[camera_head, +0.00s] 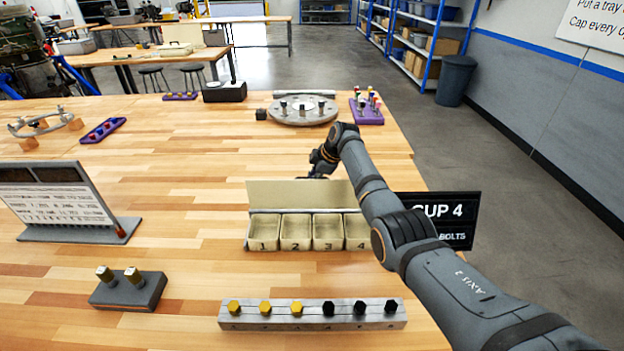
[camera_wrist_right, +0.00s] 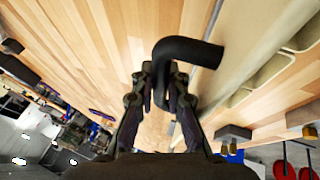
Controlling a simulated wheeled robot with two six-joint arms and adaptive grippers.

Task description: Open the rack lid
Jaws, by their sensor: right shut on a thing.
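The rack (camera_head: 246,232) is a row of small beige bins numbered from 1, with its right end hidden by my right arm. Its beige lid (camera_head: 290,194) stands raised along the back edge, and the bins are uncovered and look empty. My right gripper (camera_head: 318,170) is just behind the lid. In the right wrist view my right gripper (camera_wrist_right: 165,95) is shut on the lid's black bent handle (camera_wrist_right: 190,48), beside the beige lid (camera_wrist_right: 240,45). My left gripper is not in view.
A black "CUP 4" sign (camera_head: 455,212) stands right of the rack. A bolt bar (camera_head: 312,322) and a grey block with two bolts (camera_head: 128,290) are in front. A round disc (camera_head: 302,112) and purple tray (camera_head: 366,112) are behind. Bare table lies left of the rack.

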